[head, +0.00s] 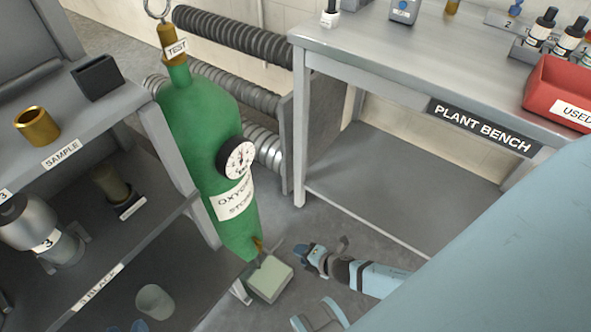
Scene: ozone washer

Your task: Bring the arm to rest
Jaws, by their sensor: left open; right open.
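My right gripper (320,247) is low in the middle of the head view, over the floor to the right of the green oxygen cylinder's foot. Its dark, blue-tipped fingers are apart with nothing seen between them. Its light blue forearm (378,280) runs off to the right, toward the large blue part of my body. Of my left gripper (132,327), only small bluish tips seem to show at the bottom edge, below the left rack. They look apart; the rest of it is cut off.
The green cylinder (200,125) with a gauge (238,158) stands beside a pale block (269,279). The left rack (100,130) holds a brass cup (37,125) and a black holder (95,77). The plant bench (400,75) bears a red bin (560,90) and bottles. Floor below it is clear.

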